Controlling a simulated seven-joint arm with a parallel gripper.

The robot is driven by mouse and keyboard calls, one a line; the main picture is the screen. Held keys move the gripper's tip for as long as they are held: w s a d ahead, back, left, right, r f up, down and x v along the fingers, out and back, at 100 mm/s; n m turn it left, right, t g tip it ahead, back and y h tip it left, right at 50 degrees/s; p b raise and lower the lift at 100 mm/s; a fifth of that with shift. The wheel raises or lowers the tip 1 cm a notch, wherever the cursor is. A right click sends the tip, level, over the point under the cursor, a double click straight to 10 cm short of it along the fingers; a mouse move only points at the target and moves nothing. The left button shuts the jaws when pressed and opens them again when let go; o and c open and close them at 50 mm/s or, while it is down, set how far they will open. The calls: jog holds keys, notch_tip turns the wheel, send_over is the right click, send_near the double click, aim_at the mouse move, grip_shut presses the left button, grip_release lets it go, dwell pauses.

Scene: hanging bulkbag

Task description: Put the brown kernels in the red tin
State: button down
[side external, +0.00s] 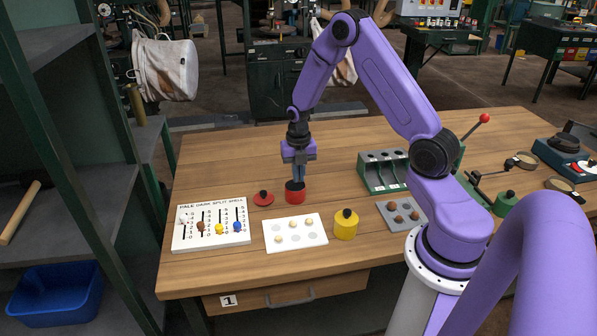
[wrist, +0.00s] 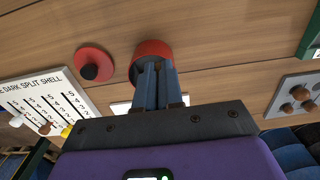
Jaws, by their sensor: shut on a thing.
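The red tin (side external: 295,195) stands open on the wooden table; it also shows in the wrist view (wrist: 151,50). My gripper (side external: 298,180) points straight down at the tin, its fingertips at or inside the mouth. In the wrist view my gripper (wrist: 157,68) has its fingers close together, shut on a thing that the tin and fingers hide. Several brown kernels (side external: 403,218) sit on a grey plate (side external: 384,205) to the right; the plate also shows at the right of the wrist view (wrist: 283,88). The red lid (side external: 263,197) with a dark knob lies left of the tin.
A white plate (side external: 270,243) with several pale kernels lies in front of the tin. A lidded yellow tin (side external: 345,227) stands to its right. A board with coloured sliders (side external: 180,238) lies at left. A green rack (side external: 370,174) and a lidded green tin (side external: 505,205) stand at right.

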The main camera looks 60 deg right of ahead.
jog(key=c, duration=1.2)
grip_release()
notch_tip(320, 180, up, 17)
jog(key=shift+r, duration=0.2)
